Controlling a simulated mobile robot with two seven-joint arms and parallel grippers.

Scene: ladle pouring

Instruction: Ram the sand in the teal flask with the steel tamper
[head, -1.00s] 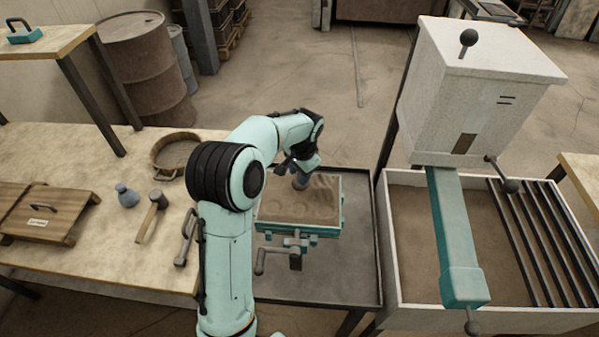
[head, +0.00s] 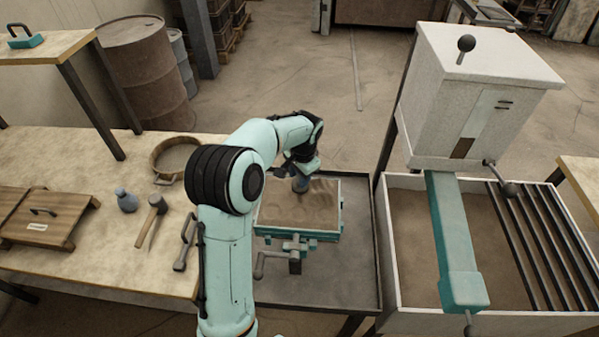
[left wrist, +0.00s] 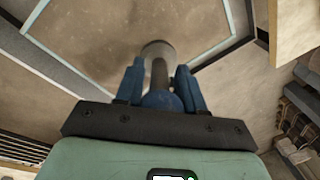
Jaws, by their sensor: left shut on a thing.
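The teal flask (head: 342,212) is an open square frame on the dark bench, filled with brown sand (head: 290,212) marked by shallow round prints. My left gripper (head: 303,168) is over the flask's far side, shut on the steel tamper (head: 300,185), a grey round-ended tool pointing down. The tamper's foot is at or just above the sand; I cannot tell whether it presses. In the left wrist view, the blue fingers (left wrist: 158,85) close around the tamper (left wrist: 157,52), with the sand and a pale flask rim beyond. My right gripper is not in view.
The grey metal bench (head: 350,285) has bare room around the flask. A white hopper (head: 480,90) and sand bin (head: 410,260) stand at right. The wooden table at left holds a sieve (head: 160,178), mallet (head: 156,203), small grey bottle (head: 126,200) and wooden board (head: 45,218).

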